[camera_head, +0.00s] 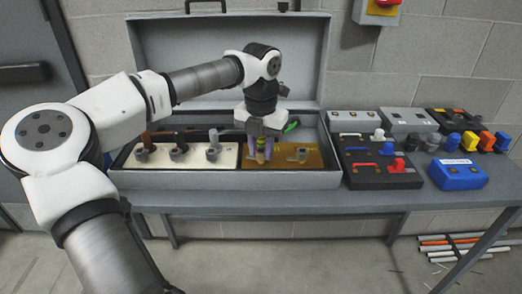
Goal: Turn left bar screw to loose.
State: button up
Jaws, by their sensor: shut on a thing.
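A brass-coloured plate (322,158) lies in the right part of the open grey case. A grey screw (301,154) with a short cross bar stands on its right half. My gripper (262,150) points straight down over the plate's left end, where the left bar screw is mostly hidden between the fingers. The fingers are closed around a small upright piece with yellow, dark and tan parts. It appears to be at the left screw's place, but its exact shape and the bar's angle cannot be made out.
Left in the case (118,180), a cream panel (160,163) carries several grey fittings with levers. A green-tipped part (291,127) is just right of my gripper. Right of the case stand a black block (380,172), grey boxes and a blue box (458,174). Rods lie on the floor.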

jog(key=shift+n, duration=0.4)
jog(key=o, duration=0.7)
jog(key=shift+r, duration=0.1)
notch_tip(320, 180, up, 14)
jog(key=shift+f, duration=0.1)
dwell(0.3)
